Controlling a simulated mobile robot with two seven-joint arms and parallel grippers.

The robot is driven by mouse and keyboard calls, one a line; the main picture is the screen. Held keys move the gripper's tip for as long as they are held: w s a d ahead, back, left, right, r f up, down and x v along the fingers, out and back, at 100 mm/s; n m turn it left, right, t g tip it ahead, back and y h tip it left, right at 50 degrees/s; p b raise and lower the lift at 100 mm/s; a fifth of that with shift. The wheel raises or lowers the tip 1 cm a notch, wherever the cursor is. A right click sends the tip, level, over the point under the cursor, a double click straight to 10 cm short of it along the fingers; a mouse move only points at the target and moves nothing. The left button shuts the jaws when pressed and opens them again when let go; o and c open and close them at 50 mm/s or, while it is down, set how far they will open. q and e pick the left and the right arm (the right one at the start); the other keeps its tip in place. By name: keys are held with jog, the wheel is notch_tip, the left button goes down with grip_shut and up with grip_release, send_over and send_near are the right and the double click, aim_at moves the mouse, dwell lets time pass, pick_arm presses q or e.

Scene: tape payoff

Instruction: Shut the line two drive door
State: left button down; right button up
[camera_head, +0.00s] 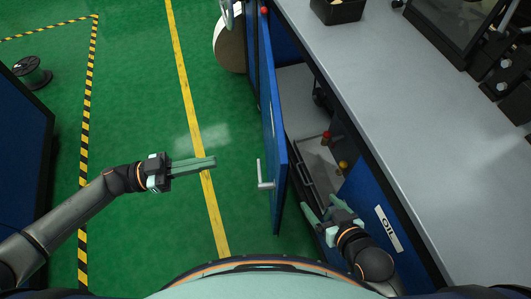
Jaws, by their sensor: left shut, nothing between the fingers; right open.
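A blue door (273,130) stands open, swung out from the blue cabinet under the grey worktop, and I see it nearly edge-on from above. Its pale handle (262,178) sticks out on the left face. No line number is readable on it. My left gripper (212,162) is shut and empty over the green floor, left of the handle and apart from it. My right gripper (318,205) is open and empty on the other side of the door, by the cabinet opening. It appears apart from the door. The cabinet's interior (297,95) is partly visible.
The grey worktop (420,130) runs along the right, with a black bin (338,10) on it. Red (326,137) and yellow (344,166) knobs show beneath its edge. The floor left of the door is clear; a black spool (32,72) stands far left.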

pick_arm(q)
jog(key=f+m+g+y, duration=0.1)
jog(key=g, duration=0.1)
send_near(278, 164)
jog(key=d, duration=0.7)
jog(key=shift+w, duration=0.2)
pick_arm(e)
jog(key=shift+s+f+g, duration=0.5)
jog(key=shift+s+f, duration=0.2)
jog(key=shift+f, duration=0.05)
